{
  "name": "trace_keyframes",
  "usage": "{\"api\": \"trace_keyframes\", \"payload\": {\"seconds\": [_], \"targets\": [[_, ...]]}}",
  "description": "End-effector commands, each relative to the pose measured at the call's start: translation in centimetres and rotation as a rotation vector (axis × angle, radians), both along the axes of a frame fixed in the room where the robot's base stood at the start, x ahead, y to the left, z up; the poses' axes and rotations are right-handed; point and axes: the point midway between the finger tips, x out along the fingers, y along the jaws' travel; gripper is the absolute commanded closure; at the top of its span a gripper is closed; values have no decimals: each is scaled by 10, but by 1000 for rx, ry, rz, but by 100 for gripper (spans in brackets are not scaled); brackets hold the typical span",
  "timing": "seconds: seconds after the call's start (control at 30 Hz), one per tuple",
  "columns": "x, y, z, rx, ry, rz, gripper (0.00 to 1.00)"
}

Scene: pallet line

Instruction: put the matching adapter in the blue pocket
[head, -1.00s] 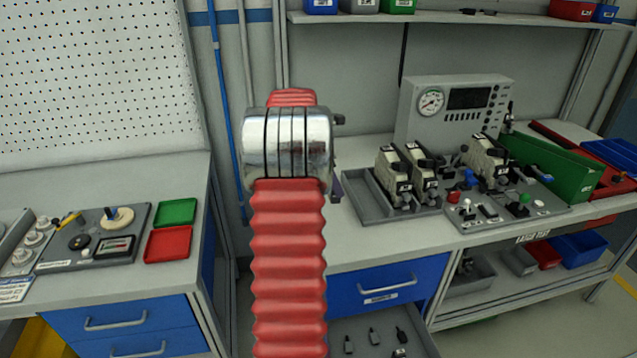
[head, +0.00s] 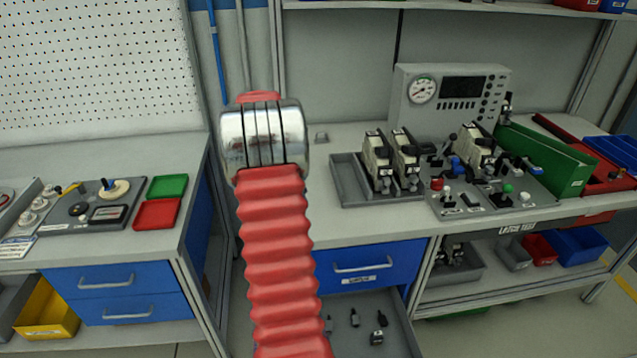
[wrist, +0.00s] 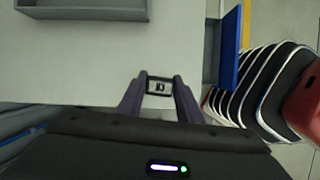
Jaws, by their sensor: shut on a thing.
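In the wrist view my gripper (wrist: 160,82) is shut on a small adapter (wrist: 159,88), which shows a pale face with a dark mark between the fingertips. The mark is too small to read surely. A pale bench top lies beneath them. In the head view my arm hides my gripper and the held adapter. Several other dark adapters (head: 355,318) are in an open grey drawer (head: 398,335) below the bench. I cannot make out for sure which part is the blue pocket. Blue parts (head: 457,166) show on the fixture panel (head: 480,203).
A grey tray (head: 349,188) holds pale and black units (head: 376,156). Behind stands a gauge box (head: 450,93); a green bin (head: 545,160) is at right. A small grey block (head: 321,137) sits at the bench's back. The bench front left of the tray is clear.

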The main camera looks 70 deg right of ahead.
Motion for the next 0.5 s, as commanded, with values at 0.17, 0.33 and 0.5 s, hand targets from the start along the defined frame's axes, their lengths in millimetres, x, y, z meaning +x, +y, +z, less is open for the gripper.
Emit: {"api": "trace_keyframes", "payload": {"seconds": [0.17,0.33,0.5], "targets": [[57,43,-21,3,0,-24,95],[111,95,-42,4,1,-64,95],[157,154,-63,3,2,-111,95]]}}
